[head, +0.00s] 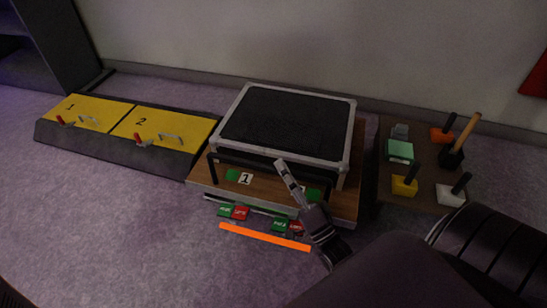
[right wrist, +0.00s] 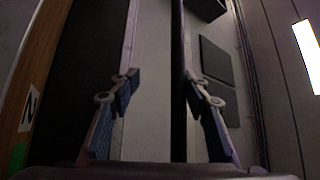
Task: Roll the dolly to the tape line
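The dolly (head: 202,172) is a low wooden deck carrying a black case (head: 285,125) with silver edges. A black bar frame (head: 212,168) stands along its near side, with a white "1" label on the deck. The orange tape line (head: 265,237) lies on the floor just in front of the dolly, apart from its near edge. My right gripper (head: 283,172) is over the dolly's near side, by the bar. In the right wrist view its fingers (right wrist: 160,90) are apart, with a dark bar (right wrist: 178,60) showing between them; contact cannot be told. My left gripper is out of view.
Red and green pedal-like pieces (head: 240,213) sit at the dolly's near edge. A yellow-topped ramp box (head: 125,125) marked 1 and 2 stands at left. A board (head: 425,165) with a mallet and coloured blocks is at right. Carpet (head: 130,230) is clear at front left.

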